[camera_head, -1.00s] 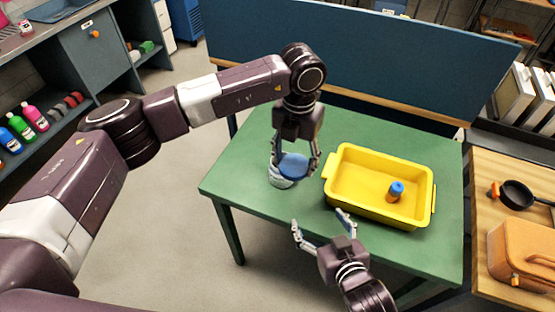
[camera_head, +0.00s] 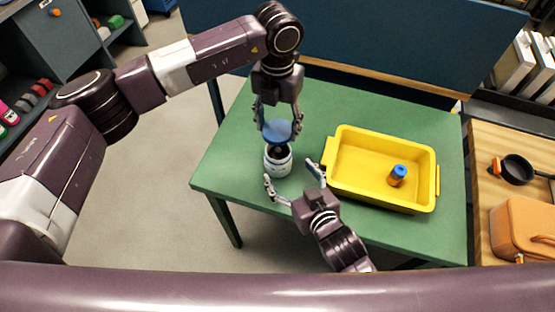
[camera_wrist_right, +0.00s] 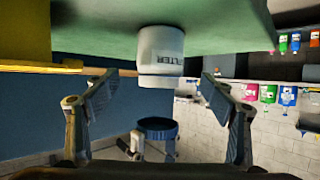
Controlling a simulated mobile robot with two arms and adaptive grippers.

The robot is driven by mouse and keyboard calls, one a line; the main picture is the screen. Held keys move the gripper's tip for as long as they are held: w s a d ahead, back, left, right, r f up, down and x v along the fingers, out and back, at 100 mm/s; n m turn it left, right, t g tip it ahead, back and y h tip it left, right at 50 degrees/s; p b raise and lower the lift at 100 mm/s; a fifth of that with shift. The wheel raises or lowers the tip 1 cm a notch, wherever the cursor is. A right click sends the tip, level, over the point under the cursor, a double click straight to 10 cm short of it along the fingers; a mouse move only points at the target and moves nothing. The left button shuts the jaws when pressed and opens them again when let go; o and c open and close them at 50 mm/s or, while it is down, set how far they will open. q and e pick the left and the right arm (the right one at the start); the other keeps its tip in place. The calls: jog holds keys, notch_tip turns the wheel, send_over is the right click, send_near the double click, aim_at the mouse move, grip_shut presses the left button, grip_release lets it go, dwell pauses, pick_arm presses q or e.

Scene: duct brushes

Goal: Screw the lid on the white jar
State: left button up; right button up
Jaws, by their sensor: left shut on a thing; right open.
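The white jar (camera_head: 278,163) stands upright on the green table, its dark mouth uncovered. In the right wrist view, which looks upside down, the jar (camera_wrist_right: 160,50) shows dark lettering. My left gripper (camera_head: 278,114) is shut on the blue lid (camera_head: 277,132), held above the jar with a gap between them; the lid also shows in the right wrist view (camera_wrist_right: 158,127). My right gripper (camera_head: 291,174) is open on the near side of the jar. In the right wrist view its fingertips (camera_wrist_right: 158,88) are spread, with the jar between and beyond them, not gripped.
A yellow bin (camera_head: 357,185) on the green table (camera_head: 230,165) stands right of the jar, close to my right gripper. It holds an orange bottle with a blue cap (camera_head: 397,176). A blue panel (camera_head: 380,50) runs behind the table. The table left of the jar is clear.

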aim_at(278, 157)
jog(key=x, duration=0.8)
jog(key=shift+w, duration=0.1)
pick_arm(q)
jog(key=shift+s+d+r, duration=0.1)
jog(key=shift+s, duration=0.05)
pick_arm(e)
jog(key=shift+w+a+f, duration=0.1)
jog(key=shift+w, duration=0.05)
jog(key=c, duration=1.8)
pick_arm(q)
jog(key=shift+f, duration=2.5)
